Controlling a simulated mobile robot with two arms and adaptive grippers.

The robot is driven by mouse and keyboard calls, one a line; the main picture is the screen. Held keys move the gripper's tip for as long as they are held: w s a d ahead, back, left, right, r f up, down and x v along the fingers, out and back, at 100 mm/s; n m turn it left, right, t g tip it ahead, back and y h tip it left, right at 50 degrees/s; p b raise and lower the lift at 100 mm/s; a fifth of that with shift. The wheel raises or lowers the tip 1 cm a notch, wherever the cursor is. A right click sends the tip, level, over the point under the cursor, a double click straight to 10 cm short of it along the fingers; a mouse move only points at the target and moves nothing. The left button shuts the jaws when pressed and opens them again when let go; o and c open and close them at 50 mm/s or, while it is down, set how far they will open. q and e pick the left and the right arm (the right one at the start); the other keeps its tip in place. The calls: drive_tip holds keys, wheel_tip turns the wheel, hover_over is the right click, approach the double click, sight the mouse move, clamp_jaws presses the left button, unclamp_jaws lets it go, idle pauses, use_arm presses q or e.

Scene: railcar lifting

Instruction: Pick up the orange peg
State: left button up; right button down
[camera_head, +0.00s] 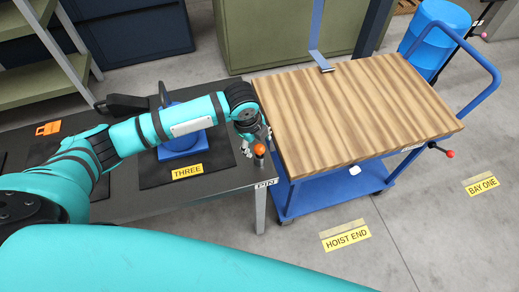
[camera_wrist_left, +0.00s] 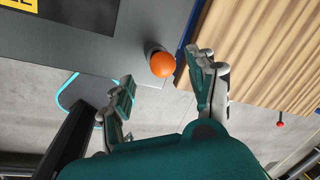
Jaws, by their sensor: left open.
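The orange peg (camera_head: 259,150) stands at the right end of the dark table, beside the label reading PIN (camera_head: 266,183). In the left wrist view its round orange head (camera_wrist_left: 163,64) shows above a grey collar at the table's edge. My left gripper (camera_head: 257,144) is at the peg, with its fingers pointing down close to it. In the left wrist view the left gripper (camera_wrist_left: 165,91) is open, and the orange head appears between and just beyond the fingertips. I cannot tell whether a finger touches it. My right gripper is not in view.
A blue cart with a striped wooden top (camera_head: 350,110) stands just right of the dark table (camera_head: 140,205). A blue block (camera_head: 183,142) sits behind the yellow label THREE (camera_head: 187,171). An orange item (camera_head: 48,128) lies at the table's far left.

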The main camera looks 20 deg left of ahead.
sight(257, 146)
use_arm(q)
drive_tip(key=shift+p+x, duration=0.7)
drive_tip(key=shift+x, duration=2)
drive_tip(key=shift+w+r, duration=0.1)
drive_tip(key=shift+w, duration=0.1)
clamp_jaws()
